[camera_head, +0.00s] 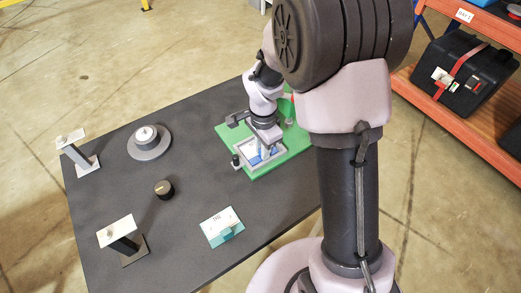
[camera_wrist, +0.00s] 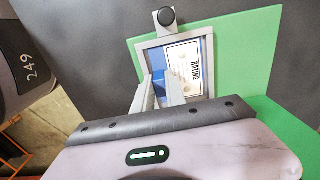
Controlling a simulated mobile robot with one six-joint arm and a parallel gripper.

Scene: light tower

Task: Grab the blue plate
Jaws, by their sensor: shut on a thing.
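The blue plate (camera_wrist: 155,59) lies inside a grey frame (camera_wrist: 142,43) on the green board (camera_wrist: 235,60). It carries a pale label marked RATING, and the fingers hide part of it. In the head view the blue plate (camera_head: 272,155) is a small blue patch under my gripper (camera_head: 263,150). My gripper (camera_wrist: 161,82) reaches down into the frame and is shut on the blue plate. The exact contact is hard to see.
A black knob (camera_wrist: 166,16) stands at the frame's edge. The dark table (camera_head: 185,215) also holds a round grey disc (camera_head: 149,150), a black cylinder (camera_head: 164,189), two stands (camera_head: 118,232) (camera_head: 75,152) and a teal-based card (camera_head: 221,227). An orange shelf (camera_head: 460,130) is at right.

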